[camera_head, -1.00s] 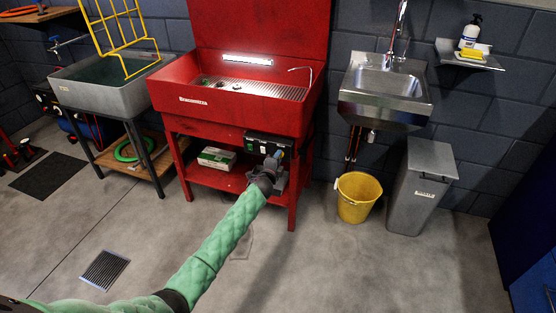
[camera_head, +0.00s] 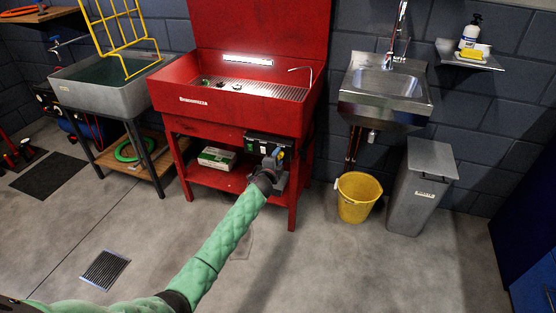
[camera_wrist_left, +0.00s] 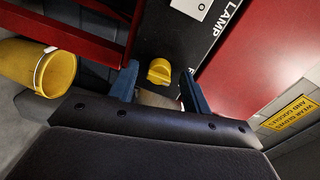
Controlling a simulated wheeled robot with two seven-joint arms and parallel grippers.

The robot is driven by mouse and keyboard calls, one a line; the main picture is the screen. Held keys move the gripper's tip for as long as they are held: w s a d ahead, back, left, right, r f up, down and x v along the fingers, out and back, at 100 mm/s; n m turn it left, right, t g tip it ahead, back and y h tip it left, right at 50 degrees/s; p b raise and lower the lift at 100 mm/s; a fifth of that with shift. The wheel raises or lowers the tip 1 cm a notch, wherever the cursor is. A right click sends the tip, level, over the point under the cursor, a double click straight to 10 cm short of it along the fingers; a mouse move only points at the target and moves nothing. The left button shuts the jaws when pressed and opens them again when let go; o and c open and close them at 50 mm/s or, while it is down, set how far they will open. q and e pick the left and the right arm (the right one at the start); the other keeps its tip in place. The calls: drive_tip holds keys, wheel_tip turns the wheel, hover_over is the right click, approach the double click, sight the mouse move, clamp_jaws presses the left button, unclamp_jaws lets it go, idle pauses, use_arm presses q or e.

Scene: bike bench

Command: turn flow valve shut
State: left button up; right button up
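The flow valve appears as a round yellow knob with a raised grip bar (camera_wrist_left: 160,71), on a black panel (camera_wrist_left: 193,38) in the left wrist view. Its label is mostly hidden; only the first letter shows. My left gripper (camera_wrist_left: 158,80) is open, with one blue finger on each side of the knob in the picture and gaps between. I cannot tell how far the fingers reach along its depth. In the head view the left gripper (camera_head: 274,158) is at the black control box (camera_head: 256,139) under the red sink, largely hiding the knob. My right gripper is out of view.
The control box hangs under the red wash sink (camera_head: 215,104), near its front right leg (camera_head: 293,200). A white and green box (camera_head: 217,157) lies on the lower shelf. A yellow bucket (camera_head: 357,197) and grey bin (camera_head: 420,185) stand to the right. The floor in front is clear.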

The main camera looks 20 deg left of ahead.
use_arm(q)
drive_tip(key=s, duration=0.7)
drive_tip(key=shift+s+r, duration=0.2)
drive_tip(key=shift+s, duration=0.2)
drive_tip(key=shift+a, duration=0.1)
